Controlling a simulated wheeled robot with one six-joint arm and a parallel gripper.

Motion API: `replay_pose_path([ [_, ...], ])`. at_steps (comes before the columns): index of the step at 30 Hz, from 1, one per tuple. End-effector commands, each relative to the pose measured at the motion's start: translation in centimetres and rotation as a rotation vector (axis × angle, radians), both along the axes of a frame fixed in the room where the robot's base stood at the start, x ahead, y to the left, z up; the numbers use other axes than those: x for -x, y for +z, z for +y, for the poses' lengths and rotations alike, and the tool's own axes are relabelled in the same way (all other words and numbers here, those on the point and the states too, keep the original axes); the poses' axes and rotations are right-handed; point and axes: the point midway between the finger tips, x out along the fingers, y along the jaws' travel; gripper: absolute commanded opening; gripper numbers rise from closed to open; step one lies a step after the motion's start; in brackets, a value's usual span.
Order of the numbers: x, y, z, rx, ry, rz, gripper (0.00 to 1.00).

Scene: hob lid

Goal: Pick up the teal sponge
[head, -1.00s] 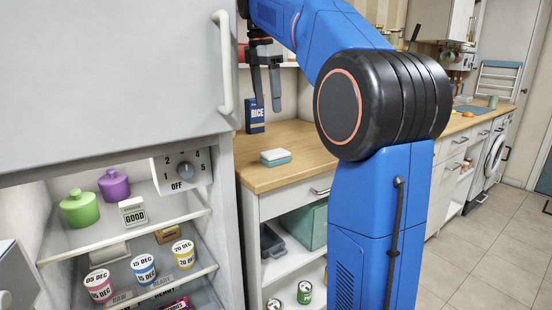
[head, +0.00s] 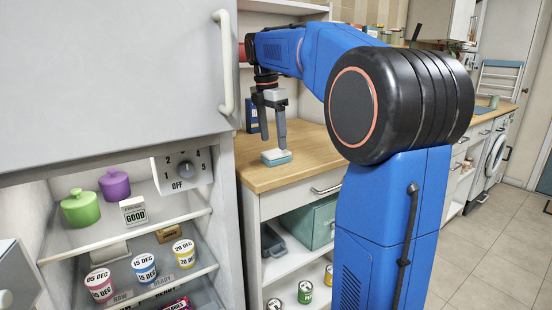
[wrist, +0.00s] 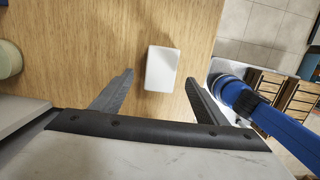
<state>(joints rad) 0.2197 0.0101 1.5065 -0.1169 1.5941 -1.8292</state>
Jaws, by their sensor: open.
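The teal sponge (head: 277,161) lies on the wooden counter, with a white layer on top and teal below. In the wrist view its white top (wrist: 161,69) shows just beyond and between the fingertips. My gripper (head: 272,144) is open and empty, with its fingers pointing down above the sponge. In the wrist view the two dark fingers of my gripper (wrist: 158,78) stand wide apart, one on each side of the sponge's line. I cannot tell the exact height of the fingertips over the sponge.
The wooden counter (head: 315,153) is bare around the sponge. A blue box (head: 251,117) stands behind my gripper. The grey fridge (head: 115,80) with its open shelves is close on the left. A drawer front (head: 300,192) lies below the counter edge.

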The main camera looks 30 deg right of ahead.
Motion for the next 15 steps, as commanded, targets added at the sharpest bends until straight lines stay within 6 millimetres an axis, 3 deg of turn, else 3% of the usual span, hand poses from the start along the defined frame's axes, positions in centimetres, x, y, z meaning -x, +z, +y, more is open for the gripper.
replay_pose_path([
  [15, 0.1, -5.1, -0.8, 0.000, 0.000, 0.001, 0.67],
])
